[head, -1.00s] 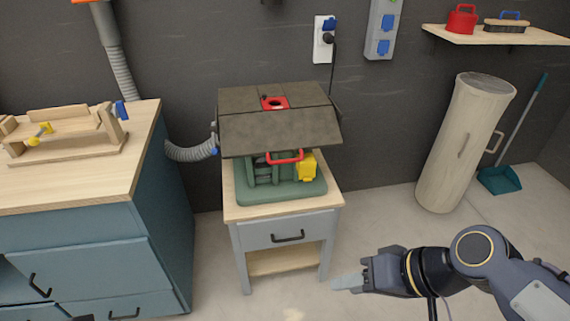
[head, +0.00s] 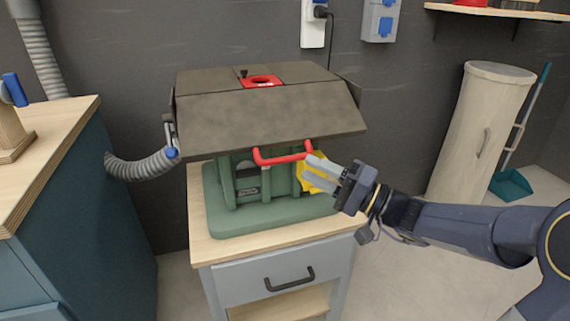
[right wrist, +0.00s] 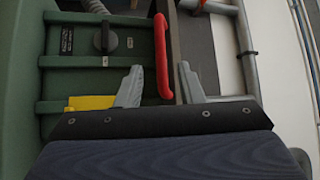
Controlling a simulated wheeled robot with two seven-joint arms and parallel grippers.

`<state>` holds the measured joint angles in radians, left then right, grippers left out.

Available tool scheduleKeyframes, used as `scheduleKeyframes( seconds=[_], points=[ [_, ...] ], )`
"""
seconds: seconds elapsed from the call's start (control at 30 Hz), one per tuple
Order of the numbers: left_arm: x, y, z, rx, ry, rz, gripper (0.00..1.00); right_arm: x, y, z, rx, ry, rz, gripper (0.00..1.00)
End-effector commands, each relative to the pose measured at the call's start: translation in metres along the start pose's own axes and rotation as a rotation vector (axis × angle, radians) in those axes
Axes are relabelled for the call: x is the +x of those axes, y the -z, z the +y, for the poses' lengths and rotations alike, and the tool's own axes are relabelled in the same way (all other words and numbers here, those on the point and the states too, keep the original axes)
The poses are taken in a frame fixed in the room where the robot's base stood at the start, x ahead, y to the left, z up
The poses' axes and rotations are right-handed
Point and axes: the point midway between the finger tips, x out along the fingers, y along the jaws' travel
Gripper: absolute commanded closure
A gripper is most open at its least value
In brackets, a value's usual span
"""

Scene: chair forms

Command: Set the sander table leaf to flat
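The machine has a dark stone-grey table top with a front leaf (head: 270,118) that slopes down toward me. A red bar handle (head: 284,156) hangs at the leaf's lower edge, above the green machine body (head: 262,210). My right gripper (head: 316,166) is at the right end of the handle with its fingers apart. In the right wrist view the red handle (right wrist: 161,55) lies between the open fingers (right wrist: 160,78), and I see no firm grip on it. My left gripper is not in view.
The machine stands on a wooden-topped cabinet (head: 222,248) with a drawer. A yellow box (head: 312,180) sits on the machine just behind my fingers. A grey hose (head: 140,166) joins at the left. A blue workbench (head: 85,215) stands left; a pale cylinder (head: 480,130) stands right.

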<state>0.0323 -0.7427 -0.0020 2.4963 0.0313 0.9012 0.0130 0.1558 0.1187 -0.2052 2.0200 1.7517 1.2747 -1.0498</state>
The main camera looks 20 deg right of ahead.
Motion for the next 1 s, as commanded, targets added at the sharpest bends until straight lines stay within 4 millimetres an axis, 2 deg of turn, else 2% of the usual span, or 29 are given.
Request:
scheduleKeyframes(
  seconds=[0.2, 0.33, 0.5, 0.73, 0.77, 1.0],
  points=[
    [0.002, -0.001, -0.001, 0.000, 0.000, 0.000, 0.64, 0.037, -0.002, -0.001, 0.002, 0.001, -0.007, 0.66],
    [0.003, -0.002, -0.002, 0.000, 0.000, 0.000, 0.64, 0.054, -0.002, -0.001, 0.001, 0.001, -0.006, 0.66],
    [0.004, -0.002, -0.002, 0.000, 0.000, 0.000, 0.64, 0.065, -0.002, -0.001, 0.002, -0.001, -0.005, 0.66],
    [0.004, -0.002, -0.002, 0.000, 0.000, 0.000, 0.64, 0.065, -0.002, -0.001, 0.002, -0.001, -0.004, 0.66],
    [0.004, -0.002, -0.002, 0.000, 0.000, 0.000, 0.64, 0.065, -0.002, -0.001, 0.002, -0.001, -0.004, 0.67],
    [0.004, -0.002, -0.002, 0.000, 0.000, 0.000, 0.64, 0.065, -0.002, -0.001, 0.002, -0.001, -0.004, 0.98]
  ],
)
